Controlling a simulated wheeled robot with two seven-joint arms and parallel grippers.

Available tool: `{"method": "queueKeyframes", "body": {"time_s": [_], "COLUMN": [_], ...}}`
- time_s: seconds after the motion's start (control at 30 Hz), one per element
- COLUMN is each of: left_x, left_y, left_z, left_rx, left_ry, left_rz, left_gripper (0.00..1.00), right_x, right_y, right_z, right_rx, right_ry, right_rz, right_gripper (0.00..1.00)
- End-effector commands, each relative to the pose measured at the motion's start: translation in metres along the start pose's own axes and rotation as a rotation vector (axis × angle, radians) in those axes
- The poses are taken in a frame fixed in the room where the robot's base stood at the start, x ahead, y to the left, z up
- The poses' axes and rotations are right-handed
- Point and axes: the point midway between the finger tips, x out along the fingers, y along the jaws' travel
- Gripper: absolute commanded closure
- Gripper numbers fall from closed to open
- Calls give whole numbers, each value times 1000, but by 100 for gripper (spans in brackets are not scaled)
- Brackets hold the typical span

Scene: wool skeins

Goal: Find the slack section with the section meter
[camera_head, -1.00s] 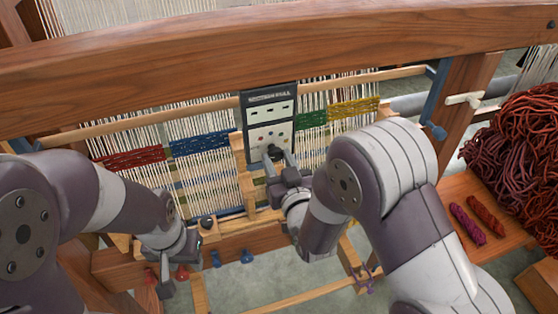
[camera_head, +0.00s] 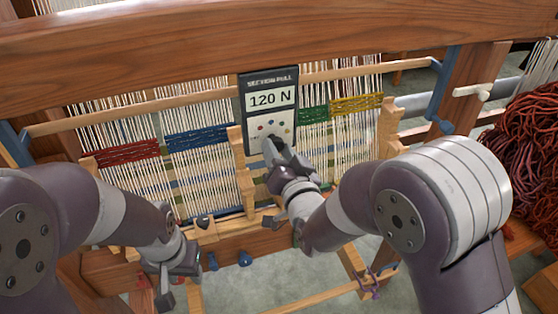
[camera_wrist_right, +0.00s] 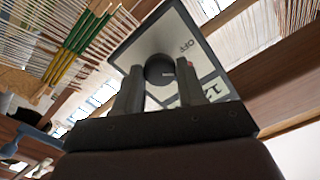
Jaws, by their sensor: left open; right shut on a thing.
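The section meter (camera_head: 270,98) is a dark-edged panel headed "SECTION PULL", and its display reads 120 N. It stands upright at the loom, between the blue section (camera_head: 198,140) and the green section (camera_head: 314,114). A red section (camera_head: 127,155) lies further left and a yellow section (camera_head: 356,104) further right. My right gripper (camera_head: 274,150) is shut on the meter's round dark knob (camera_wrist_right: 160,68), close to an "OFF" mark in the right wrist view. My left gripper (camera_head: 176,278) is open and empty, low at the left by the loom's front beam.
A thick wooden beam (camera_head: 270,35) crosses above the warp. A heap of dark red wool (camera_head: 525,140) lies at the right.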

Motion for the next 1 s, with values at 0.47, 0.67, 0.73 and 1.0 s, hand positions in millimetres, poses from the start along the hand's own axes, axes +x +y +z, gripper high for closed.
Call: {"method": "queueKeyframes", "body": {"time_s": [0.47, 0.67, 0.73, 1.0], "left_x": [22, 23, 23, 23], "left_y": [0, 0, 0, 0], "left_z": [3, 3, 3, 3], "left_rx": [0, 0, 0, 0], "left_ry": [0, 0, 0, 0], "left_rz": [0, 0, 0, 0], "left_gripper": [57, 57, 57, 57], "right_x": [0, 0, 0, 0], "right_y": [1, 0, 0, 0], "right_z": [1, 0, 0, 0], "right_rx": [170, 178, 178, 177], "right_ry": [-2, -2, -2, -1], "right_rz": [1, 1, 1, 1], "right_gripper": [91, 91, 91, 35]}}
